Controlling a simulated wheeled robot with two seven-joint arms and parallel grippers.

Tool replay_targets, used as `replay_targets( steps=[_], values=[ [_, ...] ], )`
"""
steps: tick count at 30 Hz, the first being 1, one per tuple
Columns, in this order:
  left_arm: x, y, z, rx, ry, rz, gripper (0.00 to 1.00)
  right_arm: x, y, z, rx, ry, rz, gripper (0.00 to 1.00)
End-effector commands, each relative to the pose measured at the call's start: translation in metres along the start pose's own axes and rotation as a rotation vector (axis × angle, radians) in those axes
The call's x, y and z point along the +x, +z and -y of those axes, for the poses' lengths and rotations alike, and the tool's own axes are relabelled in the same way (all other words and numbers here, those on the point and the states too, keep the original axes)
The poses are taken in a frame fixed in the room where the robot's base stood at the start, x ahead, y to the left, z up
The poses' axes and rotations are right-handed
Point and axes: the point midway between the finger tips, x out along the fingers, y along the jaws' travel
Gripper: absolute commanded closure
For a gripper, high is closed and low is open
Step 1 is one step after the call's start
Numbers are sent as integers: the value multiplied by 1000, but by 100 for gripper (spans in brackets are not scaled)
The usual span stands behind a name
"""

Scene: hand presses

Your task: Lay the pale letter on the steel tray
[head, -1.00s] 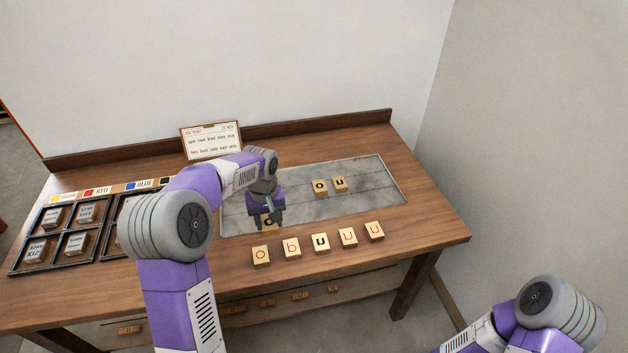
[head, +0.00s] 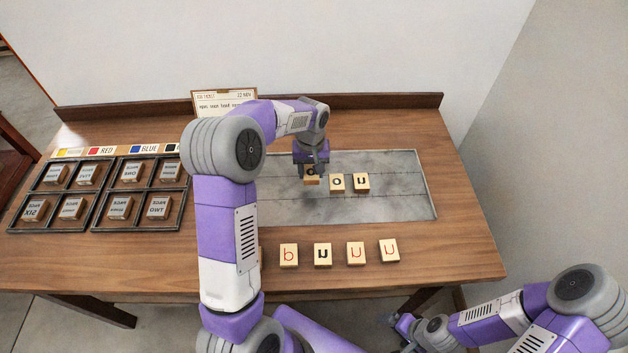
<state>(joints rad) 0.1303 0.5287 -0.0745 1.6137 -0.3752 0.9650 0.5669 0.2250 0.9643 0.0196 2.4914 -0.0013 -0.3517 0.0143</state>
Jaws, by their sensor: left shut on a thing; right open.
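My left gripper (head: 311,167) is shut on a pale letter block (head: 312,180) with a dark glyph, partly hidden by the fingers. It holds the block over the steel tray (head: 390,208), just left of two pale blocks on the tray, one marked "o" (head: 337,183) and one marked "u" (head: 361,182). I cannot tell whether the held block touches the tray. My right gripper (head: 401,330) is open and empty, low in front of the table.
A row of letter blocks (head: 323,254) lies on the wood in front of the tray, its left end hidden by my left arm. Divided dark cases of blocks (head: 92,204) stand at left. A card (head: 224,103) stands behind. The tray's right part is free.

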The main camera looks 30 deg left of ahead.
Motion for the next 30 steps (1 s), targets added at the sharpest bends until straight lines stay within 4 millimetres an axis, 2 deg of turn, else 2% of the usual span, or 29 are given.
replay_targets(
  steps=[9,22,23,27,30],
  values=[
    [46,1,0,1,0,3,83,12,-1,-5,0,0,-1,6],
    [53,0,0,1,1,0,83,15,-1,-5,0,0,-1,6],
    [53,0,0,0,1,0,50,14,-1,-5,0,0,-1,6],
    [52,0,0,0,1,0,29,14,-1,-5,0,0,-1,6],
    [52,0,0,0,1,0,28,14,-1,-5,0,0,-1,6]
  ],
)
